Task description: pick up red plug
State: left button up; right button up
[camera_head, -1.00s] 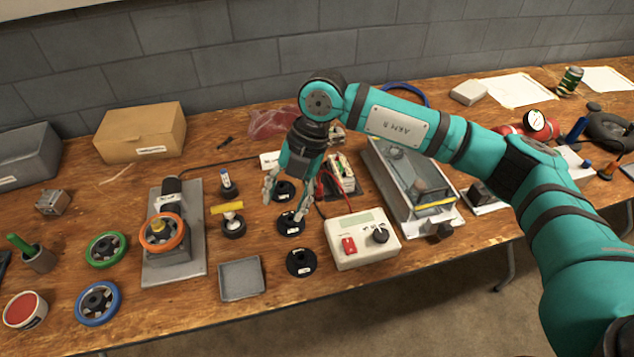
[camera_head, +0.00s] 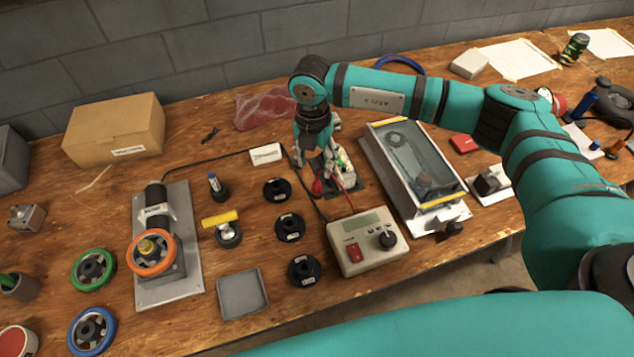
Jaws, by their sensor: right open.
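A red plug (camera_head: 317,187) with a red lead sits by the charger unit (camera_head: 346,180), behind the white control box (camera_head: 368,240). My right gripper (camera_head: 312,172) points down just above and behind the red plug, its fingers spread. Its fingers and wrist cover part of the charger unit. I cannot tell whether a fingertip touches the plug. My left gripper is out of view.
Several black discs (camera_head: 290,228) lie in a column left of the control box. A clear-lidded case (camera_head: 415,170) stands to the right. A small grey tray (camera_head: 242,293) is near the front edge. A cardboard box (camera_head: 115,132) stands at the back left.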

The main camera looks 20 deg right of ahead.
aim_at(317, 182)
notch_tip(317, 182, down, 3)
jog(key=shift+r, duration=0.1)
jog(key=shift+s+f, duration=0.1)
jog(key=shift+f, duration=0.1)
jog(key=f, duration=0.1)
jog(key=f+p, duration=0.1)
jog(key=f, duration=0.1)
jog(key=shift+s+d+f+p, duration=0.1)
jog(key=shift+s+f+p, duration=0.15)
jog(key=shift+f+p, duration=0.1)
jog(key=shift+f, duration=0.55)
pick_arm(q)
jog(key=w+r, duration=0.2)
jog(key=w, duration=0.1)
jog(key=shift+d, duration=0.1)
pick_arm(e)
grip_shut()
